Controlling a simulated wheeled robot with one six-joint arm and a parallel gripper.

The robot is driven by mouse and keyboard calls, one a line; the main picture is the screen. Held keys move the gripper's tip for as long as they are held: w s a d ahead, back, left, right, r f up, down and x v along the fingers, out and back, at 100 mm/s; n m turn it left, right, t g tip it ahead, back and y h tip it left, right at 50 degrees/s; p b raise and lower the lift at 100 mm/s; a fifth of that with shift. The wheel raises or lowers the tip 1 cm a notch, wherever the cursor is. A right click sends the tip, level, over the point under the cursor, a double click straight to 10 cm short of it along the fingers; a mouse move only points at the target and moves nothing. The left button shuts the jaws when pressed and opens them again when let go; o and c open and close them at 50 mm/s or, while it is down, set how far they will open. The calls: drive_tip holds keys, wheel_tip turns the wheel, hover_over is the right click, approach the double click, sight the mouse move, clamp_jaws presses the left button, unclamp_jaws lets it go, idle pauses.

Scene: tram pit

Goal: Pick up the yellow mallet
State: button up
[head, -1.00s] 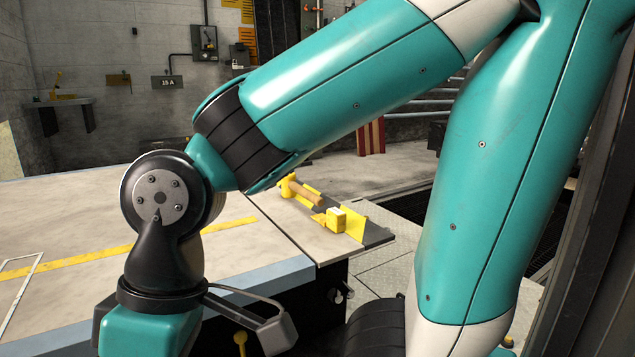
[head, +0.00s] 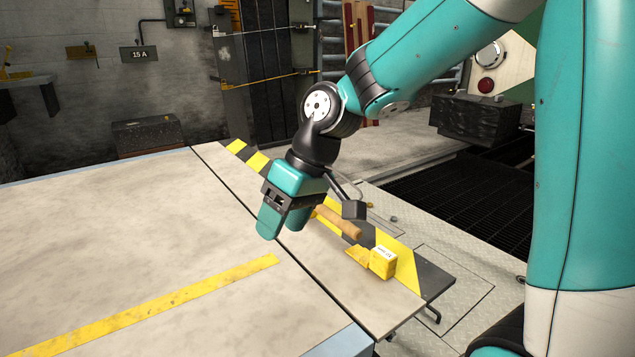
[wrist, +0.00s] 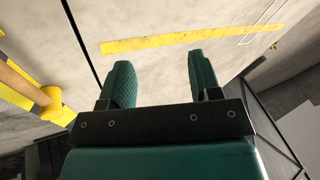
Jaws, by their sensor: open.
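The yellow mallet lies on the tabletop near its striped right edge. In the head view its wooden handle (head: 341,222) shows to the right of my gripper (head: 282,230), and its head is hidden behind the gripper. In the wrist view the mallet's yellow head (wrist: 54,106) is at the left, with the handle running up and left. My gripper (wrist: 162,75) is open and empty, fingers pointing down over the table. The mallet lies outside the gap, left of the left finger in the wrist view.
A yellow box (head: 382,262) with a pale label and a flat yellow piece (head: 357,254) sit nearer the table's front corner. A black and yellow striped edge (head: 405,262) borders the table (head: 120,235). The tabletop to the left is clear. A dark floor grating (head: 455,200) lies beyond.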

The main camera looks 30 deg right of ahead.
drive_tip(key=w+d+r+m+t+p, duration=0.1)
drive_tip(key=w+d+r+m+p, duration=0.3)
drive_tip(key=w+d, duration=0.75)
drive_tip(key=t+p, duration=0.2)
drive_tip(key=p, duration=0.3)
approach(320, 207)
drive_tip(key=shift+m, duration=0.4)
drive_tip(key=shift+w+d+b+x, duration=0.15)
drive_tip(key=shift+b+x, duration=0.35)
drive_tip(key=shift+x, duration=1.3)
drive_tip(key=shift+w+d+b+x, duration=0.1)
drive_tip(key=shift+d+b+x, duration=0.25)
drive_tip(key=shift+x, duration=1.5)
drive_tip(key=shift+w+d+b+x, duration=0.1)
drive_tip(key=shift+b+x, duration=0.5)
drive_tip(key=shift+x, duration=1.2)
clamp_jaws()
